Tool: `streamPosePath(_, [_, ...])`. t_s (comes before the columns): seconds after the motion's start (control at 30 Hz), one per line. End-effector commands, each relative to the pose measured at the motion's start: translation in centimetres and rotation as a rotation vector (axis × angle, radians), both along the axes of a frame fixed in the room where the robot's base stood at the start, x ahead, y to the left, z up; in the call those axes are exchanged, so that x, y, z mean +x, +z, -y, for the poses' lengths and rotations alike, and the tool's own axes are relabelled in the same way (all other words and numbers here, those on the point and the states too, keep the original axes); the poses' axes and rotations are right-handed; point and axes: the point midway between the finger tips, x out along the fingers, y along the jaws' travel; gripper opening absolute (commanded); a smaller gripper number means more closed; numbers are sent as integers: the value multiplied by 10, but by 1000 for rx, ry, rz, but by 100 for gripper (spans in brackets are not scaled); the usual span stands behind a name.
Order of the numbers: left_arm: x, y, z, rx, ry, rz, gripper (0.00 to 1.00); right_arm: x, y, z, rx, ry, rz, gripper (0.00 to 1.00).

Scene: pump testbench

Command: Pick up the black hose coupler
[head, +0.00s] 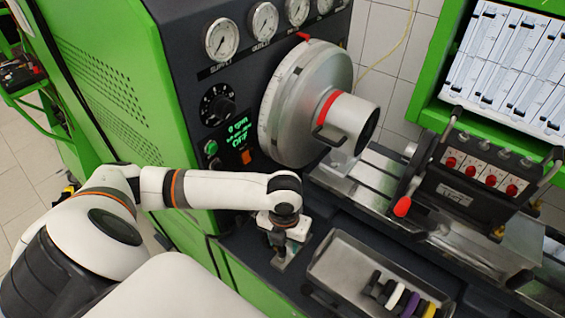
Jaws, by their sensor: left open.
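My left gripper (282,258) points down over the dark bench ledge, to the left of a grey metal tray. It is open, and nothing shows between its fingers, though they are small and partly hidden by the wrist. Black couplers (385,292) stand in a row inside the tray, at the left end of the row. I cannot tell which black piece is the hose coupler. The gripper is apart from the row, to its left and a little farther back. My right gripper is not in view.
The metal tray (338,244) also holds a white ring (396,298), a purple ring (411,304) and a yellow one (429,310). Behind stands the test bench with a large silver drum (300,103). A pump block with red knobs (480,170) stands at the right.

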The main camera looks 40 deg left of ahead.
Motion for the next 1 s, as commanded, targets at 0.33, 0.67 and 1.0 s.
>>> streamPosePath(0.33, [-3, -42, -3, -2, 0, -3, 47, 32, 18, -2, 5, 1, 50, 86])
streamPosePath(0.67, [-2, -54, -3, 0, -1, 1, 47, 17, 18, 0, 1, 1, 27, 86])
streamPosePath(1.0, [-2, -54, -3, 1, -1, 2, 0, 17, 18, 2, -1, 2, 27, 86])
